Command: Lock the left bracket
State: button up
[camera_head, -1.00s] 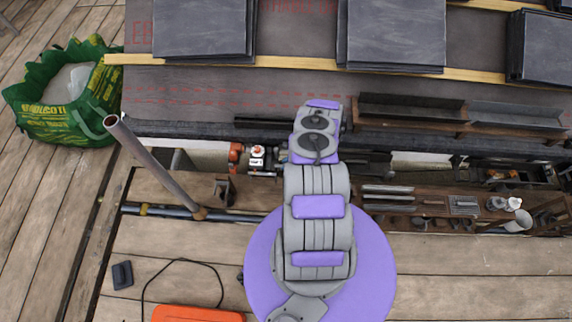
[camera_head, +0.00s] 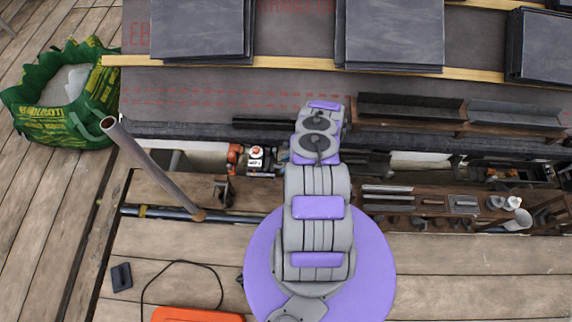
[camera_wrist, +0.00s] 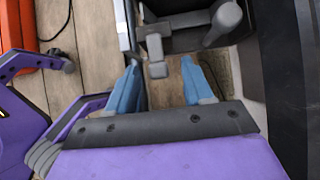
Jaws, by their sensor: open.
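A grey bracket-like part (camera_wrist: 157,48) with a short downward tab lies just beyond the fingertips. A rounded grey lever-like arm (camera_wrist: 224,22) sits to its right. I cannot tell for sure whether this is the left bracket or whether it is locked. In the head view, a small dark bracket-like part (camera_head: 223,190) stands by the horizontal pole, left of my arm. My gripper is hidden behind my arm there.
A slanted metal pole (camera_head: 150,165) rises at the left, joined near a horizontal pole (camera_head: 165,212). A green bag (camera_head: 55,125) stands on the planks. Slate stacks (camera_head: 390,35) lie on the roof. A tool shelf (camera_head: 440,210) is at the right. An orange case (camera_head: 195,314) and cable lie in front.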

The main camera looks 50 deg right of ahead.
jog(key=p+v, duration=0.4)
jog(key=v, duration=1.3)
jog(key=shift+p, duration=0.3)
jog(key=shift+d+r, duration=0.1)
